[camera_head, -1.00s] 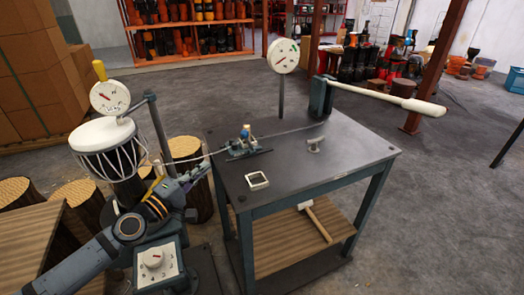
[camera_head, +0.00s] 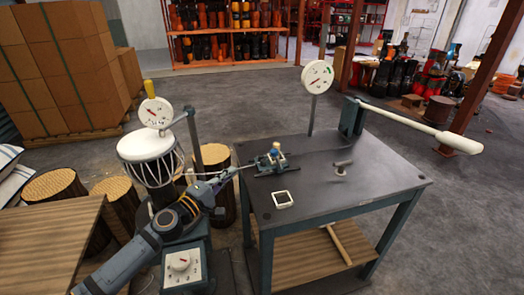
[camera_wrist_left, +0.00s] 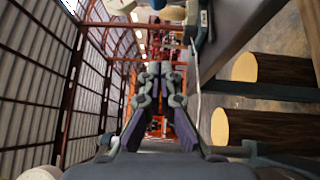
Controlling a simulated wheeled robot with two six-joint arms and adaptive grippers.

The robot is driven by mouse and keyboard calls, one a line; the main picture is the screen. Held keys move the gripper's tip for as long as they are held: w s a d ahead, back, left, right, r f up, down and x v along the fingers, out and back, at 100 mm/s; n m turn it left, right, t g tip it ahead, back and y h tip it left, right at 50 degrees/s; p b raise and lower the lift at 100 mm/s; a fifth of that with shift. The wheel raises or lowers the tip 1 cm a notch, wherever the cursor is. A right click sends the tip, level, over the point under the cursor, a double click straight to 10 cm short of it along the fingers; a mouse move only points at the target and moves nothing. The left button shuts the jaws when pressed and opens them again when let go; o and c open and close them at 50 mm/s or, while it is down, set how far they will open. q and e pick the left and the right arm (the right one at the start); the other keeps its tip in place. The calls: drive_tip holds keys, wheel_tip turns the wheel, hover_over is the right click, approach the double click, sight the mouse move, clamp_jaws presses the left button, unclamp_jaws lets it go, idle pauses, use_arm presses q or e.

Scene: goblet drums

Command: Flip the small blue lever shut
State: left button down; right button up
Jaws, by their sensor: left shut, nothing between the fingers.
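A small clamp device (camera_head: 270,162) sits on the left part of the dark table top, with a small blue lever (camera_head: 276,152) that stands up and has a pale tip. In the left wrist view the device's blue part (camera_wrist_left: 204,18) shows at the top right edge. My left gripper (camera_head: 233,173) is shut and empty, left of the device and apart from it. Its fingers also show in the left wrist view (camera_wrist_left: 160,70). A thin cord (camera_head: 213,173) runs from the device leftward to the white-topped drum (camera_head: 146,146). My right gripper is not in view.
The dark table (camera_head: 330,190) also bears a dial on a post (camera_head: 317,76), a long white-handled lever (camera_head: 410,120), a small grey fitting (camera_head: 342,166) and a white square frame (camera_head: 283,199). Log stools (camera_head: 55,186) stand at left.

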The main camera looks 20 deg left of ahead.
sight(277, 160)
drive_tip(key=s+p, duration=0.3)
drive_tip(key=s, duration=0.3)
use_arm(q)
drive_tip(key=p+x, duration=0.1)
drive_tip(key=x, duration=0.1)
drive_tip(key=p+x, duration=0.2)
drive_tip(key=x, duration=0.1)
drive_tip(key=d+p+x, duration=0.1)
drive_tip(key=x, duration=0.2)
drive_tip(key=shift+d+r, duration=0.1)
drive_tip(key=shift+r, duration=0.25)
drive_tip(key=d, duration=0.1)
drive_tip(key=w+d+p, duration=0.1)
drive_tip(key=d+p, duration=0.1)
drive_tip(key=shift+w+r, duration=0.1)
drive_tip(key=shift+w, duration=0.2)
drive_tip(key=shift+w+d+f, duration=0.2)
drive_tip(key=shift+d, duration=0.15)
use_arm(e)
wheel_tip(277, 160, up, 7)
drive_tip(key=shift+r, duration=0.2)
use_arm(q)
drive_tip(key=shift+r, duration=0.1)
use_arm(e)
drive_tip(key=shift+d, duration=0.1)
